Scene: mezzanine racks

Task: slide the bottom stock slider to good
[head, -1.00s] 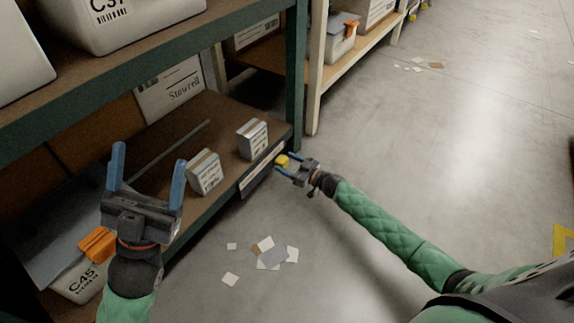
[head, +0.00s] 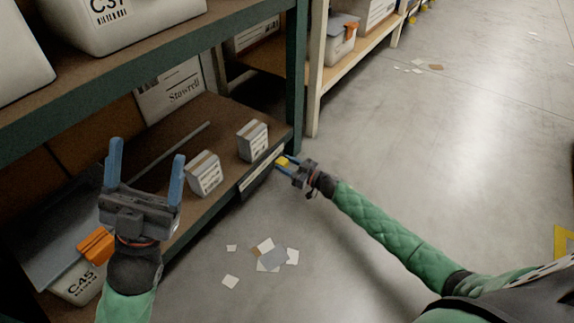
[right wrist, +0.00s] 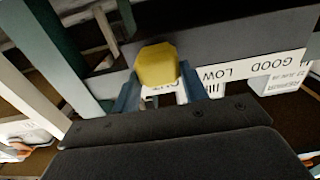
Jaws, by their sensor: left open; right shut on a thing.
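The knob sits by a third word, partly hidden, that seems to be OUT. GOOD (right wrist: 272,65) is at the other side of LOW (right wrist: 217,74). My right gripper (head: 285,163) is shut on the knob, one blue finger on each side. My left gripper (head: 145,165) is open and empty in front of the shelf.
Two small boxes (head: 205,174) (head: 252,140) stand on the bottom shelf behind the strip. A bin with an orange clip (head: 95,245) is at the lower left. A green rack post (head: 297,80) rises beyond the strip. Paper scraps (head: 270,257) lie on the open floor.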

